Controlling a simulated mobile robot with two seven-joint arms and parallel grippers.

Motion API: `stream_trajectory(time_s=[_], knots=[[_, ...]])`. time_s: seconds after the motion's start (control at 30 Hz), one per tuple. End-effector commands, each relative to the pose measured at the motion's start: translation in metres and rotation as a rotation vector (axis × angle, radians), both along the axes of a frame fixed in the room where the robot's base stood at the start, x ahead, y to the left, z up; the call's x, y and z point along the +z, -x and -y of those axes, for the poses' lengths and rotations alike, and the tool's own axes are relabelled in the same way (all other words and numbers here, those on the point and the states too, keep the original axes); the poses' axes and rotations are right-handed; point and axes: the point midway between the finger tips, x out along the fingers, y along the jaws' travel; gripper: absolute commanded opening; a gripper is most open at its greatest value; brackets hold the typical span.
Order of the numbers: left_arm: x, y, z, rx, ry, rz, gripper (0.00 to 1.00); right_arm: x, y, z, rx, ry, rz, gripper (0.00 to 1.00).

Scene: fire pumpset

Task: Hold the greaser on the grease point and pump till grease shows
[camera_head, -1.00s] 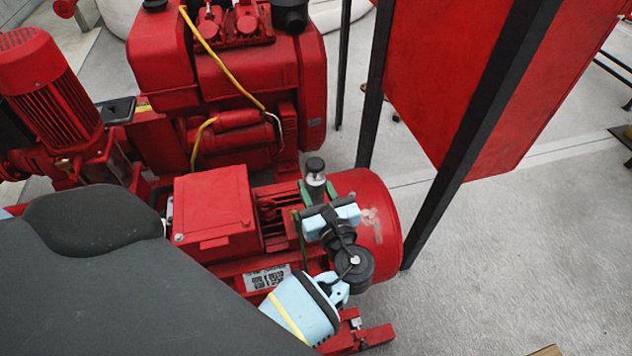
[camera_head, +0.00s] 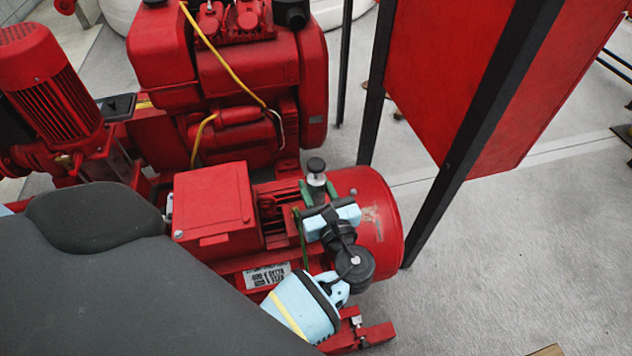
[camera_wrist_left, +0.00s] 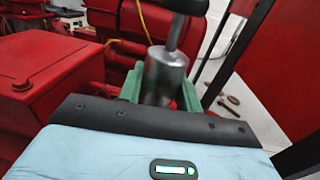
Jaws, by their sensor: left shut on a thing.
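The greaser (camera_head: 316,181) is a metal cylinder with a black knob on top, standing roughly upright over the red motor (camera_head: 378,215). In the left wrist view the greaser (camera_wrist_left: 166,72) shows a thin rod between its barrel and the black knob (camera_wrist_left: 187,5). My left gripper (camera_head: 318,192) has its green fingers shut on the greaser's barrel, one on each side. The fingers of this gripper (camera_wrist_left: 165,92) also show in the left wrist view. The grease point and the greaser's lower tip are hidden behind the gripper. I see no grease. My right gripper is out of view.
A red terminal box (camera_head: 213,200) stands just left of the gripper. A red engine (camera_head: 245,85) with a yellow cable is behind. A red panel (camera_head: 465,75) on black posts (camera_head: 485,130) rises at the right. Bare concrete floor (camera_head: 500,270) lies at the lower right.

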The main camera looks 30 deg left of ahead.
Motion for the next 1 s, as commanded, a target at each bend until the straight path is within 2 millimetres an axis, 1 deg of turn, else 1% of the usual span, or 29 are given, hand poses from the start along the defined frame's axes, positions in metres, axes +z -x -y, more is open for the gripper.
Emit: stream_trajectory(time_s=[1.0], knots=[[-0.0073,0.0,-0.0001,0.0,0.0,0.0,0.03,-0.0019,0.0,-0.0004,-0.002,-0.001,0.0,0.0]])
